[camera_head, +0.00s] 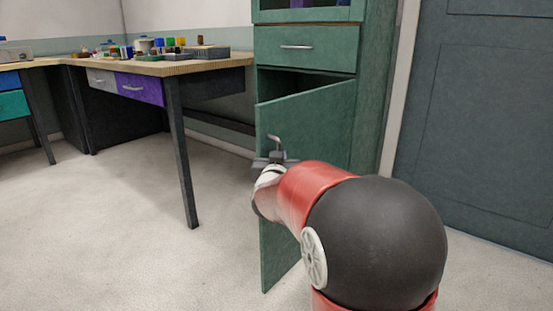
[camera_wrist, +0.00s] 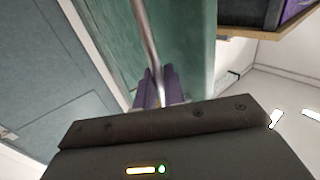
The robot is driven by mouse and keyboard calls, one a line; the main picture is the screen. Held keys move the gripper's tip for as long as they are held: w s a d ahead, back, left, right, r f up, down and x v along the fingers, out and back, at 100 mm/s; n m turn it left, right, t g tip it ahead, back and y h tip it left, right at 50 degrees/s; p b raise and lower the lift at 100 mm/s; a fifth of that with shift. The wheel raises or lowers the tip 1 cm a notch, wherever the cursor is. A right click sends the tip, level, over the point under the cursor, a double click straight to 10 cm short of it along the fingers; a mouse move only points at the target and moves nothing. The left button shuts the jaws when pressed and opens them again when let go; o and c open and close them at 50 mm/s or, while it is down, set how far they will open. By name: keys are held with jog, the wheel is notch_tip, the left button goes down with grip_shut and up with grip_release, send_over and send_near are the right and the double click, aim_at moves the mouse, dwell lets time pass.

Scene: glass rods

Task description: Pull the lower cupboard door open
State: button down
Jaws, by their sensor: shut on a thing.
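The green lower cupboard door (camera_head: 308,130) stands partly open in the head view, swung out toward me, with a dark gap above it. Its metal handle (camera_head: 275,141) is near the door's left edge. My gripper (camera_head: 275,158) is at that handle. In the wrist view the handle (camera_wrist: 147,40) runs as a pale bar down between my gripper's fingers (camera_wrist: 159,90), which are shut on it. The door's green face (camera_wrist: 185,40) fills the middle behind it. The lower part of the door is partly hidden by my arm in the head view.
A green drawer (camera_head: 305,48) with a handle sits shut above the door. A wooden-topped bench (camera_head: 200,66) with bottles and trays stands at the left; its dark leg (camera_head: 181,150) is left of the door. Open floor (camera_head: 110,220) lies at the left. A grey door (camera_head: 480,130) is at the right.

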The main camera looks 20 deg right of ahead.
jog(key=shift+d+r, duration=0.1)
jog(key=shift+d, duration=0.15)
jog(key=c, duration=1.6)
grip_release()
jog(key=shift+d, duration=0.1)
jog(key=shift+s+a, duration=0.15)
jog(key=shift+a, duration=0.15)
jog(key=v, duration=0.7)
jog(key=shift+s+p, duration=0.2)
jog(key=shift+p, duration=0.15)
